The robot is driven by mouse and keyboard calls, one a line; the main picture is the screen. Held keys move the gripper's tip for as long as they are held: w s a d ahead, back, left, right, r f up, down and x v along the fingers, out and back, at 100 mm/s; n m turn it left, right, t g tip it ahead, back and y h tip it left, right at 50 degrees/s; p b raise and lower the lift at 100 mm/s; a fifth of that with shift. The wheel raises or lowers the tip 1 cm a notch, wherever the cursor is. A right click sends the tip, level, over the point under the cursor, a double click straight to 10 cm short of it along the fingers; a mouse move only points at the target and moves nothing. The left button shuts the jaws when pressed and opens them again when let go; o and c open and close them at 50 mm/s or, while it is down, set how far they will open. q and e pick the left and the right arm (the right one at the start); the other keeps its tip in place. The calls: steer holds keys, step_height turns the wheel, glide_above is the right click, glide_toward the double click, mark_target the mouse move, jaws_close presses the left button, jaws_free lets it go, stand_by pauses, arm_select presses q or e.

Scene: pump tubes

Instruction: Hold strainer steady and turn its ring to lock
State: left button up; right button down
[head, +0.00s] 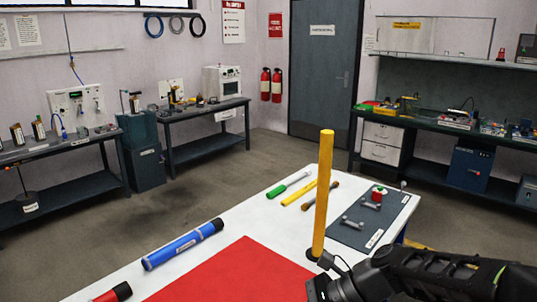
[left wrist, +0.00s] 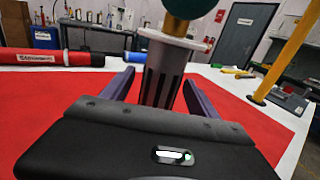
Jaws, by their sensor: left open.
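In the left wrist view a grey slotted strainer body (left wrist: 160,82) stands upright between my left gripper's (left wrist: 158,78) two open fingers. Gaps show between the fingers and the body. A pale flange or ring (left wrist: 173,39) sits on top of the body, with a dark green rounded part (left wrist: 187,8) above it, cut off by the frame's top. The foot of the strainer is hidden behind my gripper's palm. The head view shows neither the strainer nor my left gripper. My right gripper (head: 318,288) is at the bottom edge of the head view; its fingers cannot be made out.
A yellow post (head: 324,190) stands upright just beyond my right gripper. A blue tube (head: 183,245), a green-handled tool (head: 284,187) and a grey mat with fittings (head: 350,235) lie on the white table. A red mat (head: 235,275) covers its near part.

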arm_select(q)
steer(key=v, duration=0.7)
steer(key=shift+s, duration=0.25)
steer(key=shift+d, duration=0.15)
